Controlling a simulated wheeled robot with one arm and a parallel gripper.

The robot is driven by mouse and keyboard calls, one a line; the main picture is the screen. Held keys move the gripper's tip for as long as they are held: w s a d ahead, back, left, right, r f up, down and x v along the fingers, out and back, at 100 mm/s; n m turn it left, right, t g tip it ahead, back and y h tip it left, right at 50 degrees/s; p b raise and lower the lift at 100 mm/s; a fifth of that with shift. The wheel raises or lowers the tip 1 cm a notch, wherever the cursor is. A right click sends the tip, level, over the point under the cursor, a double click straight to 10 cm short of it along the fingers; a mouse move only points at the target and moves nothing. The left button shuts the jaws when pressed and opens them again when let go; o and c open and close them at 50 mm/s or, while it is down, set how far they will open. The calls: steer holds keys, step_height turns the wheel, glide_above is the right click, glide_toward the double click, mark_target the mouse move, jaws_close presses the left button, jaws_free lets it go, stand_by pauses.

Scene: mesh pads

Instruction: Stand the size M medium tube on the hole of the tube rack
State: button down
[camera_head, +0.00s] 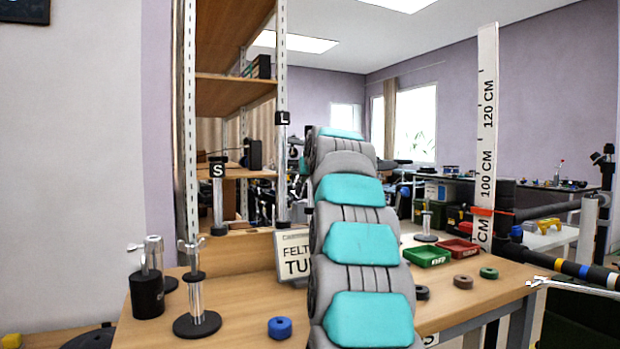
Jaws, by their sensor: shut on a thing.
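My grey arm with teal pads rises through the middle of the head view. It hides my gripper and whatever is in it. No tube marked M shows. A metal post with a black S tag (217,168) stands at the back left of the wooden table. A black L tag (283,118) shows higher up, left of my arm; what bears it is unclear against the shelf upright. A low wooden block (238,254) at the table's back may be part of the tube rack. No empty hole can be made out, and my arm covers the area to its right.
A partly covered sign (293,255) stands left of my arm. Posts on black bases (197,324) and a blue ring (280,327) are at the front left. Green (428,256) and red (455,249) trays and rings (463,282) lie right. A tall ruler (486,130) stands behind.

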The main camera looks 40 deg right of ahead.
steer(key=c, duration=0.7)
jaws_free()
steer(key=shift+v, duration=3.95)
steer(key=shift+w, duration=0.1)
